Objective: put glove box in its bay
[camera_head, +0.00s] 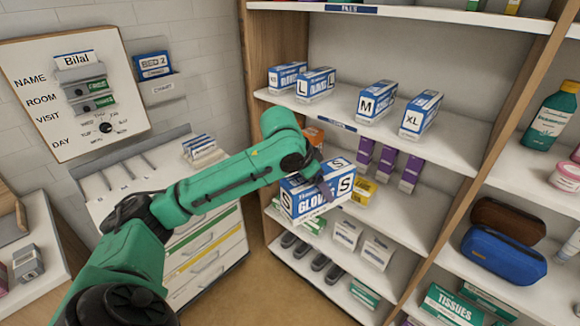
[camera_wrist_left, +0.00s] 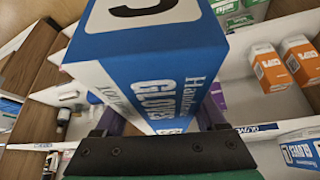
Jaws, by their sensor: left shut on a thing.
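The blue and white glove box marked S (camera_head: 303,200) is held in the air in front of the shelf unit, below the glove shelf. My left gripper (camera_head: 323,188) is shut on it. In the left wrist view the box (camera_wrist_left: 165,75) fills the middle, between the fingers. The upper shelf (camera_head: 330,112) holds glove boxes: one at the far left (camera_head: 275,78) with a partly hidden label, L (camera_head: 315,88), M (camera_head: 376,103) and XL (camera_head: 421,115). A wider gap lies between L and M. My right gripper is in neither view.
Purple cartons (camera_head: 386,165) and a yellow box (camera_head: 361,190) stand on the shelf behind the held box. A wooden upright (camera_head: 495,140) bounds the bay on the right. A drawer cabinet (camera_head: 215,255) stands left. Orange cup cartons (camera_wrist_left: 268,68) show in the wrist view.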

